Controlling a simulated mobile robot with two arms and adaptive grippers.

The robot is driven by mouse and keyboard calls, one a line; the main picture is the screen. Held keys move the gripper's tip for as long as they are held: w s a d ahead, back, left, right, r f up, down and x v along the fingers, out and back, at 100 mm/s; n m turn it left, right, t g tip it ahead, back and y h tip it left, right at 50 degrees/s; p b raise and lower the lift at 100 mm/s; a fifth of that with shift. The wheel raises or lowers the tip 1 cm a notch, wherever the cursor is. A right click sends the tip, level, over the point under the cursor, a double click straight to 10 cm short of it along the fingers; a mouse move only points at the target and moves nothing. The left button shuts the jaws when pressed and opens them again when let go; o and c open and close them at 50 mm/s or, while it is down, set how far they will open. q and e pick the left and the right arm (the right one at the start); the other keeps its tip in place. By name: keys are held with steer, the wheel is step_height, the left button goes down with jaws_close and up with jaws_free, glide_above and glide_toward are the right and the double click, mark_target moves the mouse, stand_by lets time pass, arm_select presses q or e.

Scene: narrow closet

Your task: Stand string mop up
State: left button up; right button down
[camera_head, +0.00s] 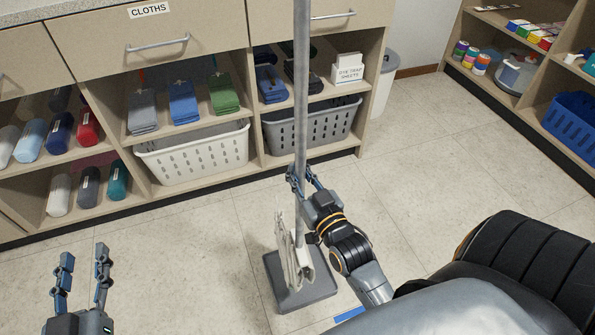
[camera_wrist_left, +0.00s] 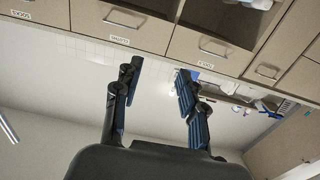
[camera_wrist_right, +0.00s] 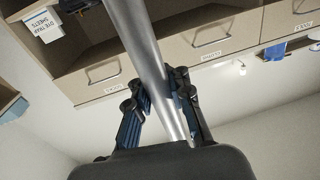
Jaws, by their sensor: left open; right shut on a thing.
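The string mop has a long grey metal handle (camera_head: 301,90) that runs nearly upright out of the top of the head view. Its whitish mop head (camera_head: 293,262) hangs at the lower end, over a dark grey square plate (camera_head: 302,288) on the floor. I cannot tell whether the head touches the plate. My right gripper (camera_head: 304,176) is shut on the handle above the mop head. In the right wrist view the handle (camera_wrist_right: 145,55) passes between the fingers (camera_wrist_right: 160,90). My left gripper (camera_head: 83,258) is open and empty at the lower left, apart from the mop.
Shelves with rolled cloths (camera_head: 60,132), folded cloths (camera_head: 183,102), a white basket (camera_head: 195,152) and a grey basket (camera_head: 312,125) stand behind the mop. A pale bin (camera_head: 385,85) stands beyond them. A blue crate (camera_head: 573,120) sits on the right shelf. Tiled floor (camera_head: 430,150) is clear between.

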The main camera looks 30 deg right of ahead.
steer(key=shift+r+p, duration=0.2)
steer(key=shift+p, duration=0.2)
steer(key=shift+f, duration=0.3)
arm_select(q)
steer(key=s+r+t+h+b, duration=0.1)
steer(key=s+r+t+b, duration=0.1)
steer(key=r+t, duration=0.2)
steer(key=s+r+t+h+b, duration=0.2)
steer(key=r+t, duration=0.3)
steer(key=r, duration=0.4)
steer(key=shift+s+d+h, duration=0.25)
steer(key=shift+s+h, duration=0.05)
steer(key=shift+s, duration=0.45)
arm_select(e)
step_height(320, 180, down, 8)
steer(key=shift+f, duration=0.2)
arm_select(q)
steer(key=shift+r, duration=0.1)
steer(key=shift+s+b, duration=0.2)
steer(key=shift+b, duration=0.1)
arm_select(e)
steer(key=shift+f, duration=0.15)
